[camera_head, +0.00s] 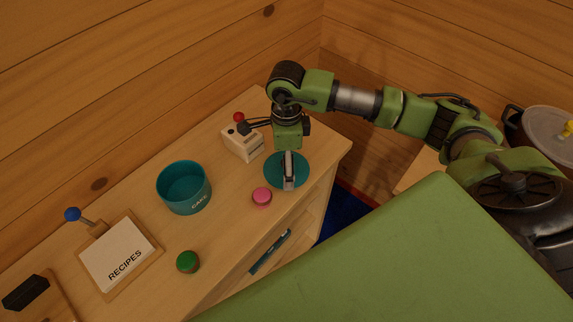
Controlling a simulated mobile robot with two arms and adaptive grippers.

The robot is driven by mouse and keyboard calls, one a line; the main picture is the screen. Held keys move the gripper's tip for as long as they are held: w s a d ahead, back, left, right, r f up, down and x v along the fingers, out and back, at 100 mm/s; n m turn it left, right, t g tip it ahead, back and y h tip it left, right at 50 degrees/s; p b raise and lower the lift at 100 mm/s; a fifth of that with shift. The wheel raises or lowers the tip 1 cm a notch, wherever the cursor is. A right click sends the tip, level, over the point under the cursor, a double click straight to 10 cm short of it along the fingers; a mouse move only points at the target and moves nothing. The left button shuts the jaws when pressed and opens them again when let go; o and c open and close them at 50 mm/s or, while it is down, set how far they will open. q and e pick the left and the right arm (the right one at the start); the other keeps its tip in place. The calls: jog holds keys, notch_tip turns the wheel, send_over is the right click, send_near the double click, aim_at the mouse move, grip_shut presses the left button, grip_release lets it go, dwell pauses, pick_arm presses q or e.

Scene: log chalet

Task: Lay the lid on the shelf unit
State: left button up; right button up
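The lid (272,172) is a teal disc at the right end of the wooden shelf unit top (225,222), near its front edge. My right gripper (289,182) points down over the middle of the lid, with its fingers at the disc. The fingers are seen edge-on and hide the lid's centre, so I cannot tell whether they are closed on a knob. I also cannot tell whether the lid rests on the top or hangs just above it. My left gripper is not in view.
A pink round object (262,196) sits close left of the lid. A white box with a red knob (243,143) stands behind it. A green round object (187,262) and a recipe board (119,254) are farther left. Pots (547,135) stand at the right.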

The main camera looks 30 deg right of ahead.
jog(key=shift+s, duration=0.1)
grip_shut()
dwell(0.4)
